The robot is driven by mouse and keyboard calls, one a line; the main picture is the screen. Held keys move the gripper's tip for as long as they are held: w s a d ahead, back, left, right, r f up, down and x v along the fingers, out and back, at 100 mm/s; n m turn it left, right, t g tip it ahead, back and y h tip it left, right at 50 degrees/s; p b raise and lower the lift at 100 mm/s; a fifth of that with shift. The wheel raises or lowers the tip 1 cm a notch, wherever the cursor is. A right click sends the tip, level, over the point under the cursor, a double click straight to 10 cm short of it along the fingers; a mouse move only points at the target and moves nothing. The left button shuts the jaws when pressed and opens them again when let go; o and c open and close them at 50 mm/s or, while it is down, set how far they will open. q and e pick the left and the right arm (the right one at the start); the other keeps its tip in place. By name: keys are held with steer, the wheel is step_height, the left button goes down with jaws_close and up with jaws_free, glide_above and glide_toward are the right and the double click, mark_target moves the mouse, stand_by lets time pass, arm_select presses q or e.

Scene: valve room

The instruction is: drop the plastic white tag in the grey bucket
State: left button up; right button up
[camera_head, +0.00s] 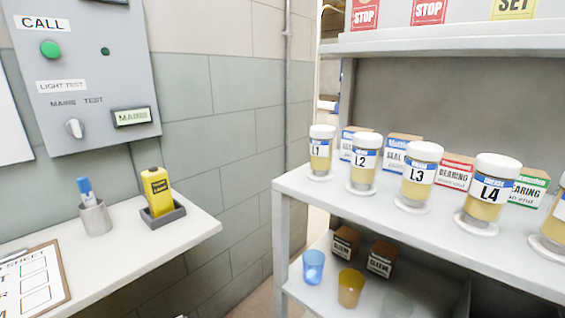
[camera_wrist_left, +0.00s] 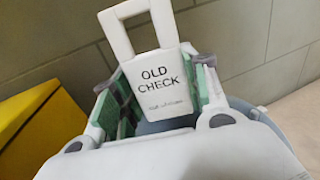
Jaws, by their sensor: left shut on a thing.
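The white plastic tag (camera_wrist_left: 158,85) shows in the left wrist view, with a loop handle at the top and "OLD CHECK" printed on it. My left gripper (camera_wrist_left: 160,88) is shut on it, with green-padded fingers on both sides of its body. A grey-blue rounded shape (camera_wrist_left: 268,122) shows partly behind and below the gripper; it may be the grey bucket, but most of it is hidden. The head view shows neither gripper, nor the tag, nor a grey bucket on the floor.
A yellow box-like surface (camera_wrist_left: 42,130) stands left of the gripper, before a tiled wall (camera_wrist_left: 245,45). A shelf (camera_head: 390,212) with several labelled jars stands right.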

arm_select(q)
steer(key=o, duration=1.1)
steer(key=shift+o, duration=0.2)
steer(key=v, duration=0.7)
steer(key=shift+s, duration=0.25)
steer(key=shift+d, duration=0.15)
